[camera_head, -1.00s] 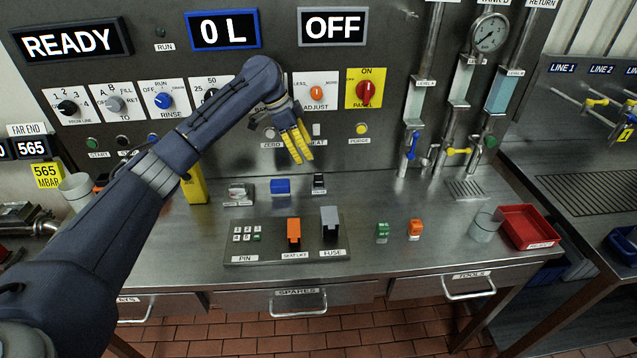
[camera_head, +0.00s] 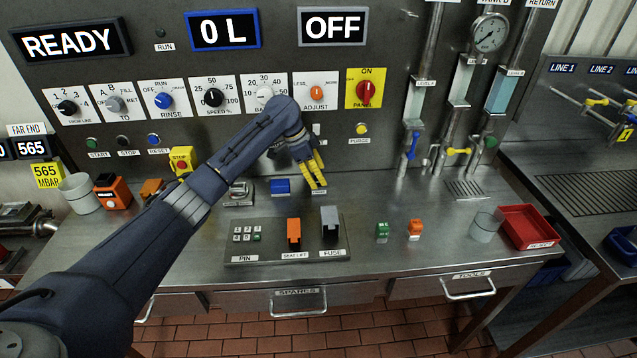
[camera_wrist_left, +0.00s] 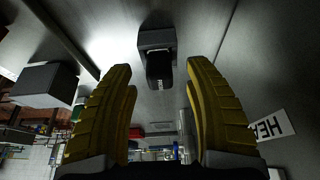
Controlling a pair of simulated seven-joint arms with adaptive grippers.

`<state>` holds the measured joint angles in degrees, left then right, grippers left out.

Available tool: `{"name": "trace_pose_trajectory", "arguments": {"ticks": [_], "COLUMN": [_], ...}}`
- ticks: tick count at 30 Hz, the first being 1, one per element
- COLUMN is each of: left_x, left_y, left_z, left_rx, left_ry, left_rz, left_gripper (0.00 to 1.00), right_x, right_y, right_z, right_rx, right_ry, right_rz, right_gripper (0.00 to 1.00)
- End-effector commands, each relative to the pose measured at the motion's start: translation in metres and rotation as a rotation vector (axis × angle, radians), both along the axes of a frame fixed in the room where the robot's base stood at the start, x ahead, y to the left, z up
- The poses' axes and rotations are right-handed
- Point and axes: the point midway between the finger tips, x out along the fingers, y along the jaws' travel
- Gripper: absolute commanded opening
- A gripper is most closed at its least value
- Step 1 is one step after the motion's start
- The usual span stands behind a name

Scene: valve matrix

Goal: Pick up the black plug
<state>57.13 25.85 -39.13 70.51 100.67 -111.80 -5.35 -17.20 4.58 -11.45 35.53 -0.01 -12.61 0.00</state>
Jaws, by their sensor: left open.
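The black plug (camera_wrist_left: 159,68) shows in the left wrist view as a small dark block on a grey base, on a metal surface. It lies between and just beyond my two yellow fingertips, with no clear contact. In the head view my left gripper (camera_head: 316,182) is open and low over the bench, and its fingers mostly hide the plug. My right gripper is in neither view.
A blue block (camera_head: 280,186) stands just left of my fingers. A holder plate (camera_head: 270,258) with orange and grey pieces lies in front. A green block (camera_head: 382,231) and an orange block (camera_head: 415,228) stand to the right. The control panel rises behind.

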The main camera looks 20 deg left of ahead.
Motion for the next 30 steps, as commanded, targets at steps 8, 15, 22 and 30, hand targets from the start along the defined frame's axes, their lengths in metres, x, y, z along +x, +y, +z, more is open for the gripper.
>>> {"name": "trace_pose_trajectory", "arguments": {"ticks": [8,15,22,30], "left_x": [0.0015,0.0013,0.0013,0.0013], "left_y": [-0.0033,-0.0032,-0.0031,-0.0032], "left_z": [-0.0087,-0.0086,-0.0084,-0.0083], "left_rx": [-0.001,-0.001,0.0,-0.001], "left_ry": [-0.001,0.0,0.0,0.0], "left_rz": [0.0,0.0,0.0,0.0], "left_gripper": [0.53,0.44,0.18,0.0], "right_x": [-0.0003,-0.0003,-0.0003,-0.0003], "right_y": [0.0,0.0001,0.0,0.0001], "right_z": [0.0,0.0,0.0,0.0], "right_rx": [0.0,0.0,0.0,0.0], "right_ry": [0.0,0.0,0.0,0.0], "right_rz": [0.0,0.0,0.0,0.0], "right_gripper": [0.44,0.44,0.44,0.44]}}
